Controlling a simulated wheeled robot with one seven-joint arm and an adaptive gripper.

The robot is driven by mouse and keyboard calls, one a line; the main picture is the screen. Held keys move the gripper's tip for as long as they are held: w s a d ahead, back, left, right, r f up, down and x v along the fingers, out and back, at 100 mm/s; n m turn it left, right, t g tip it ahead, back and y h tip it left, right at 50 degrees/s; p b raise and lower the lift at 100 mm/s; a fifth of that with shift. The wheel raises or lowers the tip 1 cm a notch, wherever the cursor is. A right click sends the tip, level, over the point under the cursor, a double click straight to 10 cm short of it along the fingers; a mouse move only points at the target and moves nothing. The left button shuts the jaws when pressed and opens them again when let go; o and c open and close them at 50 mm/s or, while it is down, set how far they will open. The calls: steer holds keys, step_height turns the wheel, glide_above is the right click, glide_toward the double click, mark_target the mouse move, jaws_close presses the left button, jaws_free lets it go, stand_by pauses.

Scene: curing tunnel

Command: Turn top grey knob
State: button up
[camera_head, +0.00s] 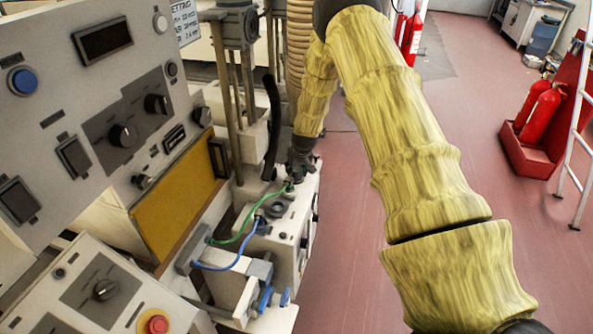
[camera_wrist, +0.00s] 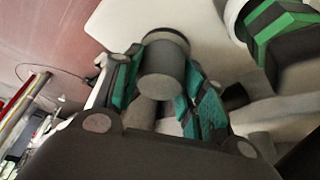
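In the wrist view a grey cylindrical knob (camera_wrist: 162,72) with a wider dark base stands out from a pale surface. My gripper (camera_wrist: 162,82) has its two teal-padded fingers on either side of it, the tips near its base. The pads lie against the knob's sides with no clear gap. In the head view my gripper (camera_head: 302,160) is a small dark shape above the far end of a light box (camera_head: 285,245). The knob between the fingers cannot be made out there.
A grey control panel (camera_head: 60,110) with black knobs and a blue button (camera_head: 22,81) stands at left. A dark ring (camera_head: 277,208), a green cable (camera_head: 238,235) and a blue cable (camera_head: 232,262) are near the box.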

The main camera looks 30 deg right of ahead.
steer(key=shift+m, duration=0.3)
steer(key=shift+m+h+b, duration=0.4)
steer(key=shift+m, duration=0.4)
steer(key=shift+d, duration=0.1)
steer(key=o, duration=1)
steer(key=v, duration=1.2)
steer(key=shift+w, duration=0.1)
